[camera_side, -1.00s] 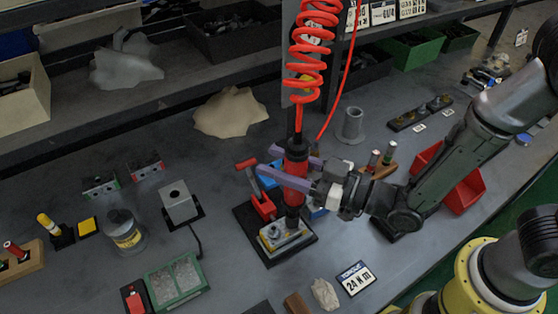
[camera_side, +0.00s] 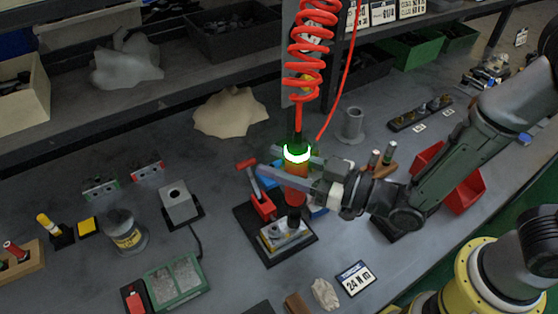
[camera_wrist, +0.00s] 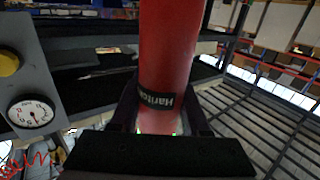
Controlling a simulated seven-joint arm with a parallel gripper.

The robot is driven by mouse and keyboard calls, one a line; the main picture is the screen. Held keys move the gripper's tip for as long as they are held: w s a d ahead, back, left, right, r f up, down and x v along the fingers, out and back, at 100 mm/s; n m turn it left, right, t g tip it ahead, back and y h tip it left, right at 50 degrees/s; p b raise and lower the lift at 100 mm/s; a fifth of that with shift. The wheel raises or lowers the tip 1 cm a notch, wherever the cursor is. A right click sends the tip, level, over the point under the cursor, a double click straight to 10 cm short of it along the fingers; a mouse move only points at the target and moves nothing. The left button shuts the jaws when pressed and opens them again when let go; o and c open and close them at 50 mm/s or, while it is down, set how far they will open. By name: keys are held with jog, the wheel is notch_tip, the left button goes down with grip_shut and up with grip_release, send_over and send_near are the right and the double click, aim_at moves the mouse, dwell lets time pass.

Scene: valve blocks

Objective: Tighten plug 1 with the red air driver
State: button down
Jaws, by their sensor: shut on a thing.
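The red air driver (camera_side: 296,186) stands upright on the valve block (camera_side: 285,235), hanging from a red coiled hose. A ring near its top glows white and green. My gripper (camera_side: 294,178) is shut around the driver's body, and the wrist view shows the red barrel (camera_wrist: 168,50) between the fingers. The driver's lower end meets the top of the block, so plug 1 is hidden beneath it. The block sits in a dark fixture with a red clamp (camera_side: 262,205) at its left.
A "24 N m" card (camera_side: 356,278) lies in front of the fixture. A grey box (camera_side: 180,202) and a tin (camera_side: 126,232) stand to the left. A red bin (camera_side: 464,190) is behind my arm. The red hose (camera_side: 314,50) hangs above.

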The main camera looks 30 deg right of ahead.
notch_tip(320, 180, up, 8)
dwell(0.8)
dwell(0.7)
